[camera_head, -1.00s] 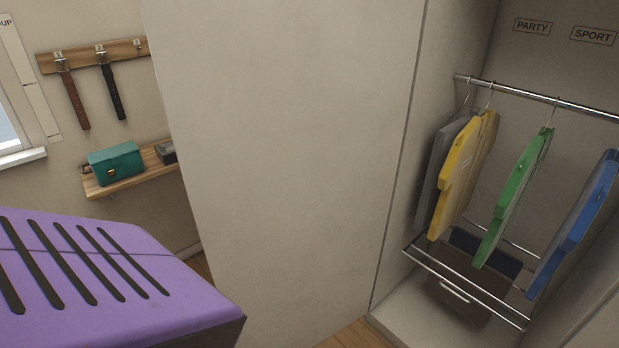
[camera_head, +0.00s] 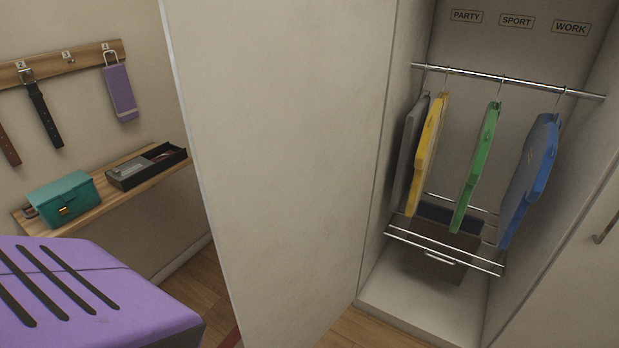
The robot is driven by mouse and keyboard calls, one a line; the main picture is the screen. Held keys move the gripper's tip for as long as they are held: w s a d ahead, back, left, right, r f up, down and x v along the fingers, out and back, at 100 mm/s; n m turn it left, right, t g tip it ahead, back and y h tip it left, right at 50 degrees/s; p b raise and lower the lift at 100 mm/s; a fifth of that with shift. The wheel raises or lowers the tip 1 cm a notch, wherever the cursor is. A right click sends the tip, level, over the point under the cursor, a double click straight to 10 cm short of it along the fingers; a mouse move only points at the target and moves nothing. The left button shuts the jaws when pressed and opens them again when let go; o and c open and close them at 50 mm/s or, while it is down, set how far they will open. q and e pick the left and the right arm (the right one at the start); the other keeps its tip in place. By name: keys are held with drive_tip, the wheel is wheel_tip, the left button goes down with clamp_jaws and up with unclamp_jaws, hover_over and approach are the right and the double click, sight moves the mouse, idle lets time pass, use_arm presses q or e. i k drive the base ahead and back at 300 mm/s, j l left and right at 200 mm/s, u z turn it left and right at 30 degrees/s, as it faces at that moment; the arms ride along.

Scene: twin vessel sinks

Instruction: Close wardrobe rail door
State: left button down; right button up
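The wardrobe rail door (camera_head: 285,150) is a tall plain beige panel in the middle of the head view. It stands open, swung out to the left of the wardrobe compartment. Inside, a metal rail (camera_head: 500,80) carries grey (camera_head: 409,150), yellow (camera_head: 428,150), green (camera_head: 477,165) and blue (camera_head: 530,175) garments on hangers. No handle shows on the visible face of the door. Neither of my grippers is in view.
A belt rack (camera_head: 60,65) hangs above. A closed panel with a handle (camera_head: 605,228) is at right. Wooden floor shows beside the door.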

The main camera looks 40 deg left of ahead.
sight(281, 102)
drive_tip(key=k+j+z, duration=0.1)
drive_tip(key=j, duration=0.25)
drive_tip(key=k+j+z, duration=0.1)
drive_tip(key=j, duration=0.2)
drive_tip(key=k+j+z, duration=0.1)
drive_tip(key=j, duration=0.2)
drive_tip(key=j+z, duration=0.15)
drive_tip(key=j, duration=0.4)
drive_tip(key=k+j+z, duration=0.2)
drive_tip(key=j, duration=0.3)
drive_tip(key=i+j+z, duration=0.1)
drive_tip(key=j, duration=0.75)
drive_tip(key=i+j+z, duration=0.1)
drive_tip(key=j, duration=0.75)
